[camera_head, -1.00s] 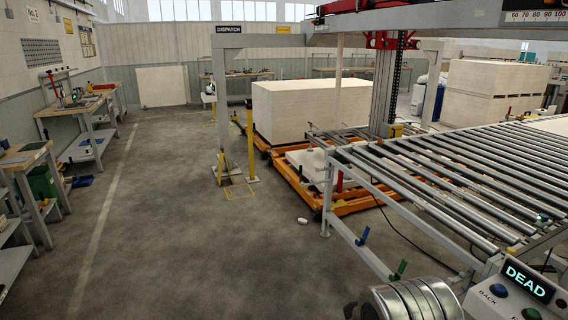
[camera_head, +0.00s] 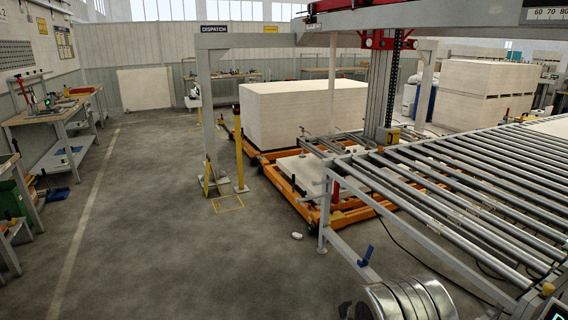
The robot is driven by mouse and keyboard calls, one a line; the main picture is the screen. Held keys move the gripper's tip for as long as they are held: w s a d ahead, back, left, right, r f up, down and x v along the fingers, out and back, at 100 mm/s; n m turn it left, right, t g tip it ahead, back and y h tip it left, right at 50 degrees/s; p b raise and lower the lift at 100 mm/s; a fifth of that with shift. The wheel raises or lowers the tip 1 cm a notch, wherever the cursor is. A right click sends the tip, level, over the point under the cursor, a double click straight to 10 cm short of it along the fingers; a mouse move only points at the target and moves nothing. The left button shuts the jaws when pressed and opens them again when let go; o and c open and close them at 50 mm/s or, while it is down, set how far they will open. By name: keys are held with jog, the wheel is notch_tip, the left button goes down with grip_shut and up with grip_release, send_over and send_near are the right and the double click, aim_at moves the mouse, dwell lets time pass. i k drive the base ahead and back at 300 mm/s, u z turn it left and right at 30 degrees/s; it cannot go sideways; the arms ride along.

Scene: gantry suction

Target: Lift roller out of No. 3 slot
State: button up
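A roller table (camera_head: 455,185) fills the right side, with a grey frame and several parallel metal rollers. Its rollers slope away from lower right to upper left. I cannot tell which place along the frame is the No. 3 slot, as no slot number is readable. My gripper is not in view. A ribbed metal part (camera_head: 410,300) at the bottom edge looks like part of my own arm.
A small white object (camera_head: 297,236) lies on the floor. A DISPATCH gantry post (camera_head: 208,120) and yellow post (camera_head: 239,150) stand left of an orange pallet cart (camera_head: 325,213). Open floor lies left.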

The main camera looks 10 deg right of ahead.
aim_at(549, 250)
jog(key=i, duration=2.5)
jog(key=z, duration=1.4)
jog(key=i, duration=0.85)
jog(key=u, duration=0.05)
